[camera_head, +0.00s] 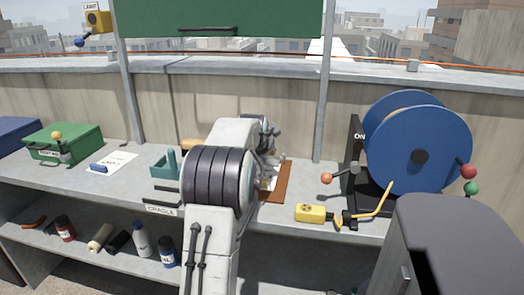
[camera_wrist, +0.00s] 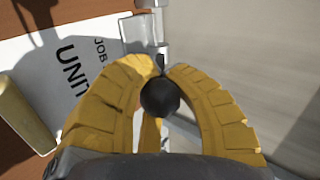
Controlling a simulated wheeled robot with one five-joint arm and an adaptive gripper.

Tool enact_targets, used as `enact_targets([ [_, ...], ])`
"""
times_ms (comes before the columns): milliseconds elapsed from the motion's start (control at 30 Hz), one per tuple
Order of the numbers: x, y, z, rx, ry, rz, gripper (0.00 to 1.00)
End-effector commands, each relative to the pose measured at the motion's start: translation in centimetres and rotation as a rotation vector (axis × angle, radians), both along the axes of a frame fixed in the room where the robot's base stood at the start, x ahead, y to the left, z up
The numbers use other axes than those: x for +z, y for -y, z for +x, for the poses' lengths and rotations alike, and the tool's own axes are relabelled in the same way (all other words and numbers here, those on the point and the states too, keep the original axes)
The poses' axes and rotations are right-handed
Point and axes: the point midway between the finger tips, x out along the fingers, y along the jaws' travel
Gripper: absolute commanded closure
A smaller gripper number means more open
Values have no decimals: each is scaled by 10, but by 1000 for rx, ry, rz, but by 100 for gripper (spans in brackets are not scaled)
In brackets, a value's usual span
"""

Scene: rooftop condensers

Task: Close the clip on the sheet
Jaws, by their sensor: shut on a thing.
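The sheet (camera_wrist: 62,62), white with printed words such as "UNIT", lies on a brown board in the wrist view. The board (camera_head: 287,180) shows on the bench in the head view, mostly hidden behind my arm. A grey metal clip part (camera_wrist: 142,28) is at the sheet's edge. My gripper (camera_wrist: 162,72) has its yellow fingers shut around a black ball knob (camera_wrist: 160,98), beside the sheet's edge. How the knob joins the clip is hidden, and I cannot tell whether the clip presses on the sheet. My gripper (camera_head: 268,162) is partly hidden in the head view.
Right of the board are a yellow box (camera_head: 311,213) and a blue reel (camera_head: 425,145) with coloured knobs. Left are a teal cradle (camera_head: 165,166), a paper (camera_head: 112,161) and a green box (camera_head: 64,144). A cream cylinder (camera_wrist: 22,115) lies by the sheet. The concrete wall (camera_head: 230,100) stands behind.

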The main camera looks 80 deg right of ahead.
Motion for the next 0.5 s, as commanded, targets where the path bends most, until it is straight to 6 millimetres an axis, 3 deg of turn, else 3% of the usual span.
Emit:
enact_targets([
  [500,-1,0,-1,-1,0,3,46],
])
